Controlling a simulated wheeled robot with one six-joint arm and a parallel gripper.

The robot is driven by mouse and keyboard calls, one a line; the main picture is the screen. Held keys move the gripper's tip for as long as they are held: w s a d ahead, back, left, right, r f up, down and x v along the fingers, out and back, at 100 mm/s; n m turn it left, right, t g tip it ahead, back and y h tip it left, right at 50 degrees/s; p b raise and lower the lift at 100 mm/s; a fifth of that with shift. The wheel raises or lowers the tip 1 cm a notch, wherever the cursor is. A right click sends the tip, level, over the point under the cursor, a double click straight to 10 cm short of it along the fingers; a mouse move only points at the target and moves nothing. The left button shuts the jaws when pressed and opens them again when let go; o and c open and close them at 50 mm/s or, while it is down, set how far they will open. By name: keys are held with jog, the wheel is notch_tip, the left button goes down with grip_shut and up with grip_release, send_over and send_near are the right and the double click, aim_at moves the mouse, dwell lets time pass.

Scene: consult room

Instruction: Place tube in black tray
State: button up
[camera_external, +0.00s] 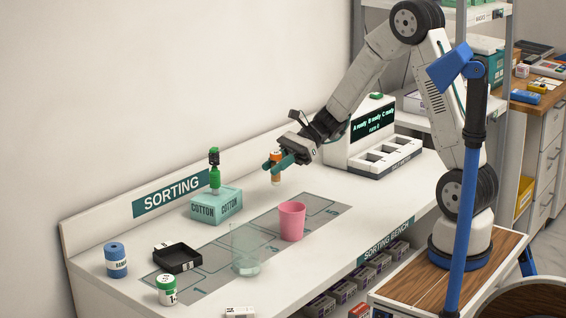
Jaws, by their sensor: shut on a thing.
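My gripper (279,163) is shut on an orange tube (276,175), held upright above the sorting bench. The fingers hide part of the tube. My gripper is well to the right of the tray and farther back. The far inside of the tray is dark and hard to make out.
A pink cup (291,222) and a clear beaker (245,250) stand on the grey mat (318,207). A teal cotton box (216,206) with a green bottle (214,172) on it stands behind.

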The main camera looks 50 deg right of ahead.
jog(key=a+n+g, duration=0.2)
jog(key=a, duration=1.3)
notch_tip(320, 180, up, 2)
jog(key=m+t, duration=0.1)
send_over(175, 261)
notch_tip(175, 261, down, 10)
jog(key=shift+w+r, duration=0.1)
jog(key=shift+r, duration=0.1)
jog(key=shift+f, duration=0.1)
jog(key=o, duration=1)
jog(key=shift+c, duration=0.2)
